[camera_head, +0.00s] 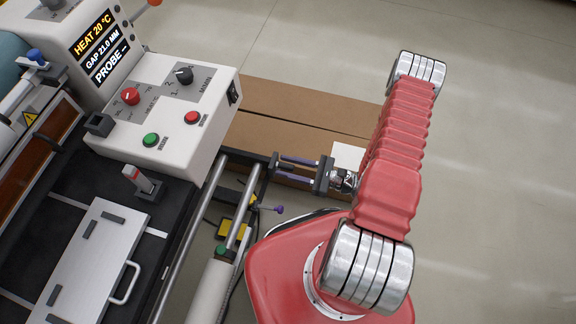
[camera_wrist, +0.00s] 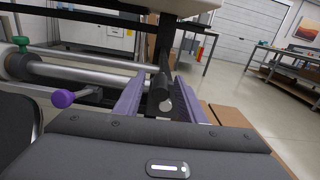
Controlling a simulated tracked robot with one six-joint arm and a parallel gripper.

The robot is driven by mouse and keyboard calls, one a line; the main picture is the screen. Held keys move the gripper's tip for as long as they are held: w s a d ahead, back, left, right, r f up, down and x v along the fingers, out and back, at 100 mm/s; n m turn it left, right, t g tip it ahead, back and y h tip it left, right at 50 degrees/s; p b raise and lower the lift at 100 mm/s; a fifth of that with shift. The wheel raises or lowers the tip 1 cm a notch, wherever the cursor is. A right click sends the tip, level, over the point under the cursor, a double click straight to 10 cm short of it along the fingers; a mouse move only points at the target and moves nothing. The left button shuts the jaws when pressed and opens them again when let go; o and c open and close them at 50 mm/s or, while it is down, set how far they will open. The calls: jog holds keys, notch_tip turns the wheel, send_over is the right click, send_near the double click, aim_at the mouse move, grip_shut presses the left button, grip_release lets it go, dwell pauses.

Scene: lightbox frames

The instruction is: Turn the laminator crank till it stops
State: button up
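My gripper (camera_head: 278,168) is at the near right side of the laminator (camera_head: 170,110), beside its frame rail. Its two purple fingers stand apart with a visible gap. In the head view the spot at the fingertips is small and dark, and no full crank shape shows there.
A small purple knob (camera_head: 279,210) sticks out below the gripper; it is at left in the wrist view (camera_wrist: 62,98). The control box (camera_head: 215,90) overhangs nearby. Open floor (camera_head: 500,200) is at right.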

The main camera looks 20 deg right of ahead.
jog(key=shift+a, duration=0.1)
grip_shut()
dwell(0.5)
